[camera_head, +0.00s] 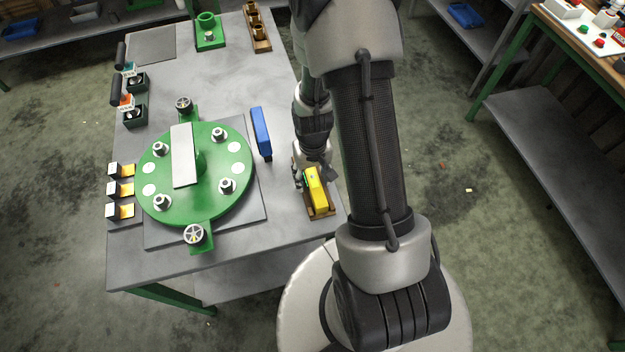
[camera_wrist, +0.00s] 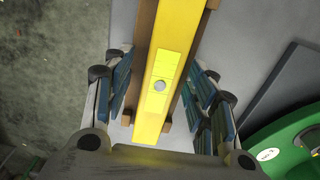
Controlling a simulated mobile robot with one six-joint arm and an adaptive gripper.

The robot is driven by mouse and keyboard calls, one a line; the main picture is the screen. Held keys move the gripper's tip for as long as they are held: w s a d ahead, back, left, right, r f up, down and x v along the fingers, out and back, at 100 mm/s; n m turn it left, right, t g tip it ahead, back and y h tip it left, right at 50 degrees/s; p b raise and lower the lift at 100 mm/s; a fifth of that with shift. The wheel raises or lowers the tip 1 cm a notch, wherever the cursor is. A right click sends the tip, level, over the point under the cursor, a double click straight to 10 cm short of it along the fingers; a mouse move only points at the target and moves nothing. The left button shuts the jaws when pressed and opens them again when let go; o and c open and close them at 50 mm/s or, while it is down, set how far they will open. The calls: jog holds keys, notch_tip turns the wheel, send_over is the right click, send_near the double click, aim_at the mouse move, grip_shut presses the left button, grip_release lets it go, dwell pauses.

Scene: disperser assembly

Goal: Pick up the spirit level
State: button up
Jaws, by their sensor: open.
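The yellow spirit level (camera_head: 317,189) lies in a brown wooden holder (camera_head: 323,212) near the right front edge of the grey table. In the wrist view the level (camera_wrist: 168,70) runs up the middle of the picture, with a small round grey spot on its face. My gripper (camera_head: 312,174) is at the level, partly hidden by my own arm in the head view. In the wrist view my gripper (camera_wrist: 160,90) is open, one finger on each side of the level. Gaps seem to show between the finger pads and the level.
A green round disc assembly (camera_head: 210,205) with bolts and a pale plate on top stands left on the table (camera_head: 235,245). Small blocks (camera_head: 120,190) line the left edge. Shelves stand at the right.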

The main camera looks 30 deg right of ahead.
jog(key=shift+c, duration=0.6)
grip_shut()
